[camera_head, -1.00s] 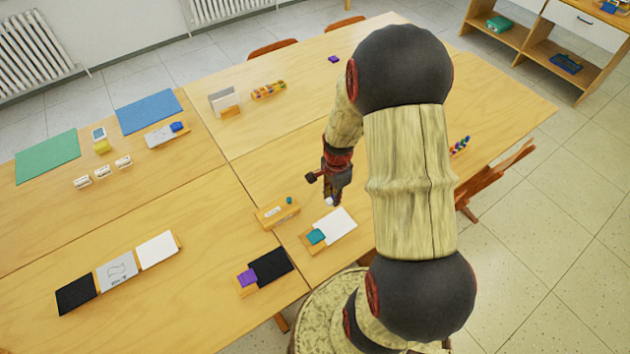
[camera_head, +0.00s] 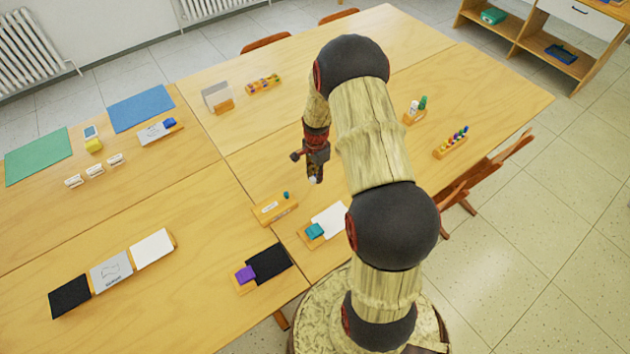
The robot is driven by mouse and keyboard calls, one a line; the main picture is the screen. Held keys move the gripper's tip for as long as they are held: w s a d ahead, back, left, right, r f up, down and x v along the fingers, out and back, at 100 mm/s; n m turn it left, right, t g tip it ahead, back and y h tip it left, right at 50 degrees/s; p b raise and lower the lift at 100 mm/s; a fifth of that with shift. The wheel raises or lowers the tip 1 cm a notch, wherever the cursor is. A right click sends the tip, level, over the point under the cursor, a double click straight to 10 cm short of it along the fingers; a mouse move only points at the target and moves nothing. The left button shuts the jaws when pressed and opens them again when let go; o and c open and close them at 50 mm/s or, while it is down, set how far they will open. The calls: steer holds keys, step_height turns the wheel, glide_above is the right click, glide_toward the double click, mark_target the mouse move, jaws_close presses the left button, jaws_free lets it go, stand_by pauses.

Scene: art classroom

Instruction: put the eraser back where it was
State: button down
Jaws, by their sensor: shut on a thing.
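My gripper (camera_head: 315,174) points down above the table (camera_head: 225,265), left of my arm. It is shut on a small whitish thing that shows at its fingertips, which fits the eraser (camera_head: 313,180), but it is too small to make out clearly. It appears held in the air, above and right of a small wooden tray (camera_head: 273,213). That tray has a white item inside and a small teal piece (camera_head: 286,195) at its back edge.
A bottle holder (camera_head: 414,117) and a colourful peg rack (camera_head: 451,147) stand right of my arm. Bare wood lies left of my gripper.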

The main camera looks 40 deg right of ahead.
mark_target(315, 179)
steer(key=shift+w+d+f, duration=0.1)
steer(key=shift+w+f, duration=0.2)
steer(key=shift+f, duration=0.1)
steer(key=shift+w+f+b, duration=0.15)
steer(key=shift+f+b, duration=0.3)
steer(key=shift+f, duration=1.2)
steer(key=shift+f, duration=0.1)
steer(key=shift+f, duration=0.1)
steer(key=c, duration=1.7)
jaws_free()
